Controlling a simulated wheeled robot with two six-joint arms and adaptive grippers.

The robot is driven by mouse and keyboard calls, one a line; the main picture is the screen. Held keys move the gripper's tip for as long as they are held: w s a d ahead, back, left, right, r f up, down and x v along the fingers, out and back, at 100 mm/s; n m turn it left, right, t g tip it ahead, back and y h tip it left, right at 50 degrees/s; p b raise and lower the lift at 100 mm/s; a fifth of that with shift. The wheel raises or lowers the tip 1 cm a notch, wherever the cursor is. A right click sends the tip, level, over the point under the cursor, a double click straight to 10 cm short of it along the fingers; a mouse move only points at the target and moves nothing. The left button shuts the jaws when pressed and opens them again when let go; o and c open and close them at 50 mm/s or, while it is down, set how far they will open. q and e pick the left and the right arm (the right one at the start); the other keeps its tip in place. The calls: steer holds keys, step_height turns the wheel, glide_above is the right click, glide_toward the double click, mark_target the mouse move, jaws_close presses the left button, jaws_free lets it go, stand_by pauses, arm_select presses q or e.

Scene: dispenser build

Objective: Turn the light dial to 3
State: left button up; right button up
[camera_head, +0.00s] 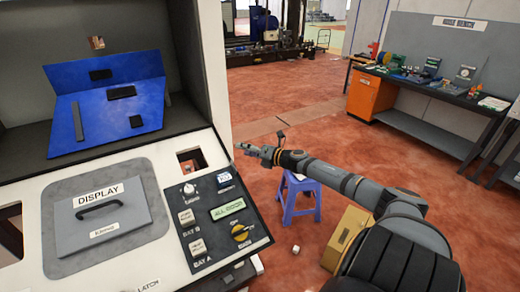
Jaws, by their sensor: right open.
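A dark control panel (205,262) is set at the right of the white console. A small pale knob (189,188) sits at its upper left, with a label too small to read for certain. A yellow dial (240,234) sits lower right on the panel. I cannot read either one's setting. My right gripper (241,149) is open and empty, to the right of and above the panel, apart from both knobs in the picture. My left gripper is not in view.
A display cover with a black handle (99,208) lies left of the panel, and a blue folded plate (110,110) stands behind it. A purple stool (298,198) and a tan box (347,238) stand on the floor right of the console. A workbench (430,90) is at the back right.

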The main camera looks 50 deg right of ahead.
steer(key=s+d+f+m+h, duration=0.1)
steer(key=d+f+m, duration=0.1)
steer(key=f, duration=0.3)
steer(key=s+d+f+m+h, duration=0.2)
steer(key=f+m, duration=0.2)
steer(key=f, duration=0.2)
steer(key=shift+g, duration=0.4)
steer(key=shift+s, duration=0.1)
